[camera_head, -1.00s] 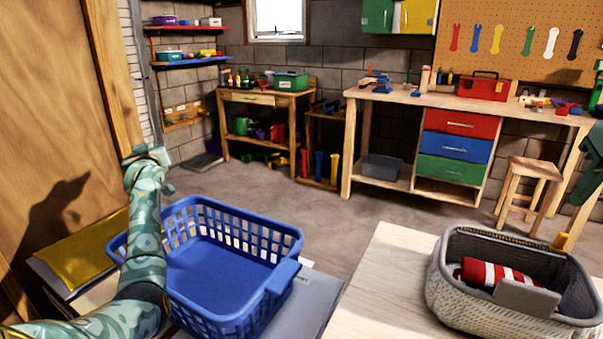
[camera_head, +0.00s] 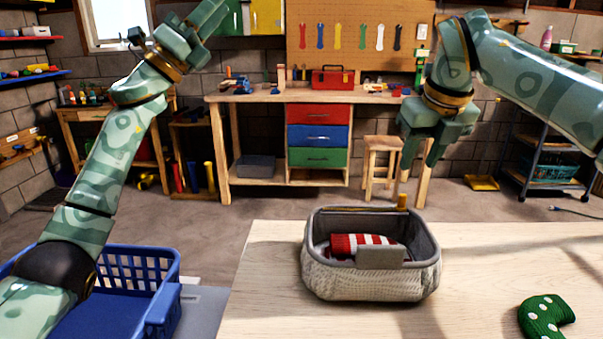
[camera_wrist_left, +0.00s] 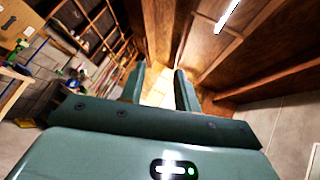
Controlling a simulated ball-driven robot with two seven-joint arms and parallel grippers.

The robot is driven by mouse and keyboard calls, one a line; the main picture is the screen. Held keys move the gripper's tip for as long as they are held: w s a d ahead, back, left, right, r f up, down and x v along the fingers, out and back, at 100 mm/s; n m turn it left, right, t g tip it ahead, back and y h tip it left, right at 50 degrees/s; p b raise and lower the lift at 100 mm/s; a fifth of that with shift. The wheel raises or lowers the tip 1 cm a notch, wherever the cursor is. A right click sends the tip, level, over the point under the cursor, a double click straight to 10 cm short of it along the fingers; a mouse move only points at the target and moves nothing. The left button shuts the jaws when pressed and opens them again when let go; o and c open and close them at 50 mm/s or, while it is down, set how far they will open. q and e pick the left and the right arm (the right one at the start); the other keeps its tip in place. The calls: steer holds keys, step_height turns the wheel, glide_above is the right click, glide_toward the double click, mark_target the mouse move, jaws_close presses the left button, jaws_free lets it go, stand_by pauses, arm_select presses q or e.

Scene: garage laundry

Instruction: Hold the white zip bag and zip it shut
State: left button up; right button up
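The whitish-grey woven zip bag (camera_head: 335,279) stands upright on the pale wooden table (camera_head: 270,262), its top open. A red-and-white striped item (camera_head: 357,244) lies inside. A grey flap hangs at the front rim. My right gripper (camera_head: 421,162) points down above and behind the bag's right side, open and empty. My left gripper (camera_head: 218,12) is raised high at the upper left, away from the bag. The left wrist view shows its fingers (camera_wrist_left: 160,88) apart with nothing between them.
A green dotted sock-like item (camera_head: 546,316) lies at the table's front right. A blue laundry basket (camera_head: 165,306) stands left of the table, partly behind my left arm. The table around the bag is mostly clear. A workbench and stool stand farther back.

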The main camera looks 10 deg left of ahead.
arm_select(q)
steer(key=s+d+f+m+g+y, duration=0.1)
steer(key=s+d+f+m+g, duration=0.2)
steer(key=d+m+g, duration=0.5)
steer(key=s+d+f+m+g+y, duration=0.2)
steer(key=d+f+m+g, duration=0.1)
steer(key=d+m, duration=0.55)
steer(key=s+d+f+m+g+y, duration=0.1)
steer(key=s+d+f+m+g, duration=0.2)
steer(key=d+m+g, duration=0.5)
steer(key=m+y, duration=0.6)
steer(key=y, duration=0.9)
glide_toward(308, 250)
steer(key=shift+t, duration=0.3)
steer(key=f, duration=1.2)
steer(key=shift+s+d+f, duration=0.1)
steer(key=shift+s, duration=0.1)
steer(key=shift+f, duration=0.4)
jaws_close()
